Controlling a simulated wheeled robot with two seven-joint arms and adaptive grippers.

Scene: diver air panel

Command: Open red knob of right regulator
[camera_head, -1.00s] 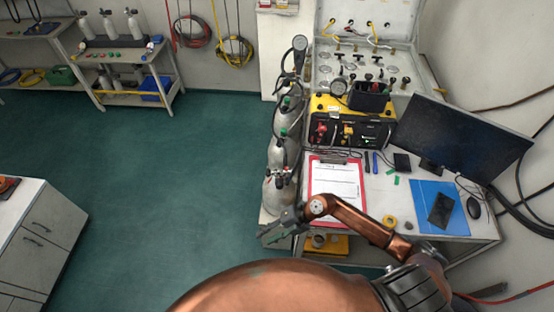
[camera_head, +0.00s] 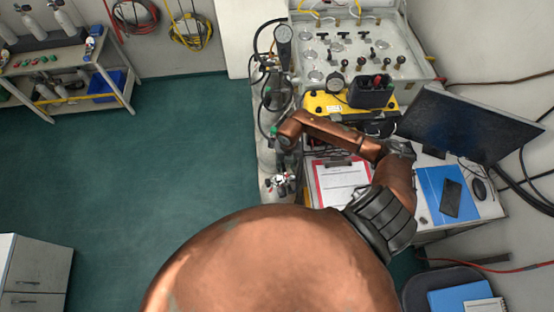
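My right gripper (camera_head: 284,142) is at the end of the copper arm, beside the grey cylinders left of the desk. It is small and blends with the fittings, so I cannot tell whether its fingers are open or touch anything. A valve fitting with red parts (camera_head: 281,183) sits on the nearest cylinder. A round gauge (camera_head: 283,34) stands at the far end of the cylinder row. I cannot tell which part is the right regulator's red knob. My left gripper is out of view.
A white valve panel (camera_head: 403,62) stands behind the yellow unit. A black monitor (camera_head: 468,124), red clipboard (camera_head: 343,182) and blue folder (camera_head: 432,184) are on the desk. The green floor (camera_head: 160,165) left of the cylinders is clear.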

